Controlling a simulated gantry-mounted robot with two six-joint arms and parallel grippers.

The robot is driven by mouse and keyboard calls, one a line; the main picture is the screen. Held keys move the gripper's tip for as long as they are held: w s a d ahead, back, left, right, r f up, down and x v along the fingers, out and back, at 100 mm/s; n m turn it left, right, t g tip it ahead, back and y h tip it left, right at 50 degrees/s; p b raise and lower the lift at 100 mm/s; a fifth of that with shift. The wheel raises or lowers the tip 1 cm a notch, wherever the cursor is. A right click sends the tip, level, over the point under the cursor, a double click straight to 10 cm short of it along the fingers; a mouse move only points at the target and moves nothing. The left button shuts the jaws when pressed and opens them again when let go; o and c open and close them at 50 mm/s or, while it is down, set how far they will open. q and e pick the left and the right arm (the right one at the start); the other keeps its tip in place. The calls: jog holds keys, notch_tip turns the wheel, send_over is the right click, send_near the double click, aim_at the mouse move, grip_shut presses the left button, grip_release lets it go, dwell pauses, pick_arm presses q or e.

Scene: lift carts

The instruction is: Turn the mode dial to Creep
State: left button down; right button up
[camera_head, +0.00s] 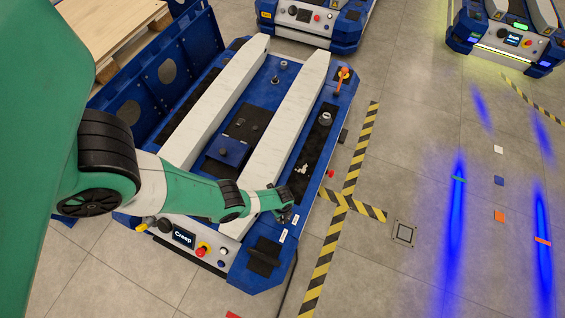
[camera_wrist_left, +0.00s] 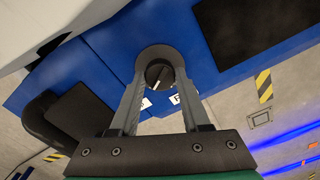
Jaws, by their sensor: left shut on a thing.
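The blue and white lift cart (camera_head: 262,270) fills the middle of the head view. Its small display (camera_head: 184,237) reads "Creep". My left gripper (camera_head: 284,207) is at the cart's near right corner, over the deck. In the left wrist view its two fingers (camera_wrist_left: 160,80) are shut on the dark round mode dial (camera_wrist_left: 158,72), one on each side. A pale pointer mark on the dial points down and slightly left in that view. White label plates (camera_wrist_left: 146,103) lie beside the dial, partly hidden by the fingers. In the head view the gripper hides the dial. My right gripper is not in view.
A red button (camera_head: 203,248) and other controls sit on the cart's near panel. An orange-red lever (camera_head: 342,76) stands at the far right corner. Two more carts stand at the back. Yellow-black floor tape (camera_head: 362,150) runs along the right; the floor beyond is largely open.

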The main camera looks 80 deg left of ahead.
pick_arm(q)
jog(key=shift+c, duration=1.9)
grip_release()
notch_tip(320, 180, up, 12)
jog(key=p, duration=1)
jog(key=shift+f, duration=0.2)
